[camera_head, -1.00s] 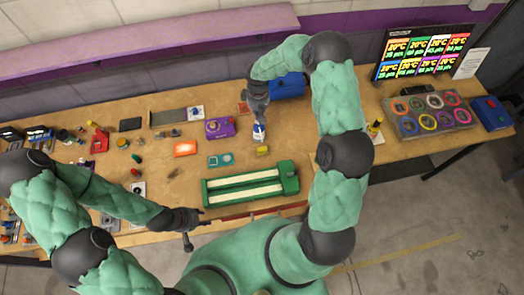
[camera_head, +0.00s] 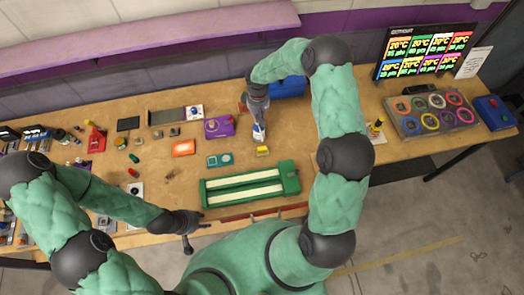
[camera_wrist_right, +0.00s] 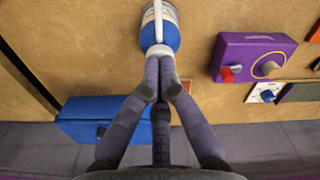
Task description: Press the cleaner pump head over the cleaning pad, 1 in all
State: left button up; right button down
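The cleaner bottle (camera_head: 258,133), white and blue, stands upright near the middle of the table. In the right wrist view the bottle (camera_wrist_right: 171,25) has a white pump head (camera_wrist_right: 159,50) with its spout. My right gripper (camera_wrist_right: 165,72) has its fingers together, tips right at the pump head; I cannot tell whether they press it. In the head view the right gripper (camera_head: 259,116) is just behind the bottle. A small yellow block (camera_head: 262,151), possibly the cleaning pad, lies just in front of the bottle. My left gripper (camera_head: 193,233) is empty at the front table edge, its fingers spread apart.
A purple box (camera_head: 218,127) with knobs is left of the bottle, and a blue box (camera_head: 290,87) is behind it. A green frame (camera_head: 290,178) with two pale strips lies in front. A teal tray (camera_head: 218,160) and an orange item (camera_head: 184,148) lie to the left.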

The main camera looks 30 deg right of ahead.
jog(key=shift+r+p, duration=0.75)
jog(key=shift+r, duration=0.9)
jog(key=shift+r, duration=0.1)
notch_tip(320, 180, up, 6)
jog(key=p, duration=0.2)
jog(key=shift+p, duration=0.4)
dwell(0.4)
